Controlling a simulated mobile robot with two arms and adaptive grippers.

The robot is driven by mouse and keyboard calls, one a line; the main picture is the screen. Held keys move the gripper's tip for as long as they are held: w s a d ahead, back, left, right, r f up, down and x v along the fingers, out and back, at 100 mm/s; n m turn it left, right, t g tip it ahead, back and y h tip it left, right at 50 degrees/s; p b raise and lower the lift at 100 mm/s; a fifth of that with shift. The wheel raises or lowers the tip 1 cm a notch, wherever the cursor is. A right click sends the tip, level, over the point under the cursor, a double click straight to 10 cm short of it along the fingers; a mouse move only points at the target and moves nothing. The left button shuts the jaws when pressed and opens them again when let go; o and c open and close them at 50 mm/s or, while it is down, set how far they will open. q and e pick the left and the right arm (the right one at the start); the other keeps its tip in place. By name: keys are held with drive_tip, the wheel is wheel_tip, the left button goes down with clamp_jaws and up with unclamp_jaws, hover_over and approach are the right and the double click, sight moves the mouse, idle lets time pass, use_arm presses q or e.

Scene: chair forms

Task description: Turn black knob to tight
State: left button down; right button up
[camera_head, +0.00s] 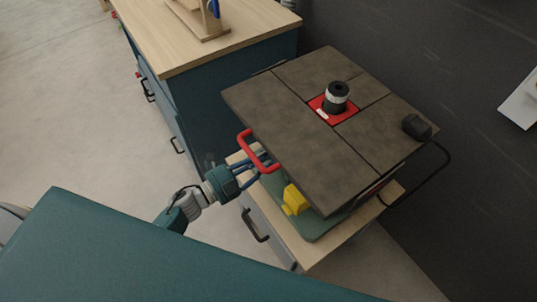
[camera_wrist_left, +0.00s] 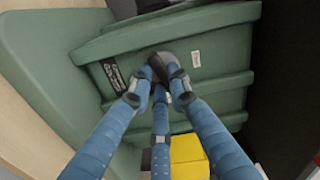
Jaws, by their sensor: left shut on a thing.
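A dark grey-black knob (camera_wrist_left: 163,66) sits against a green ribbed panel (camera_wrist_left: 222,58) in the left wrist view. My left gripper (camera_wrist_left: 160,82) has its blue fingers closed around the knob. Which way the knob is turned cannot be told. In the head view my left gripper (camera_head: 262,164) reaches under the near left edge of the dark machine table (camera_head: 300,150), beside a red handle (camera_head: 251,150). The tabletop hides the knob there. My right gripper is not in view.
A yellow part (camera_head: 294,199) stands on the green base under the tabletop and also shows in the wrist view (camera_wrist_left: 190,157). A black-and-white spindle (camera_head: 337,96) and a black block (camera_head: 417,127) are on top. A blue workbench (camera_head: 200,60) stands behind; floor left is clear.

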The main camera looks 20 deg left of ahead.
use_arm(q)
drive_tip(key=shift+s+d+r+n+p, duration=0.1)
drive_tip(key=shift+n+p, duration=1)
drive_tip(key=shift+n, duration=2.55)
drive_tip(key=shift+d+r+n+p, duration=0.1)
drive_tip(key=shift+n+p, duration=1)
drive_tip(key=shift+n, duration=2.55)
drive_tip(key=c, duration=1.6)
unclamp_jaws()
drive_tip(key=shift+c, duration=0.2)
drive_tip(key=shift+s+a, duration=0.1)
drive_tip(key=shift+a, duration=0.05)
drive_tip(key=v, duration=1.1)
drive_tip(key=shift+s+a, duration=0.25)
drive_tip(key=shift+s, duration=0.05)
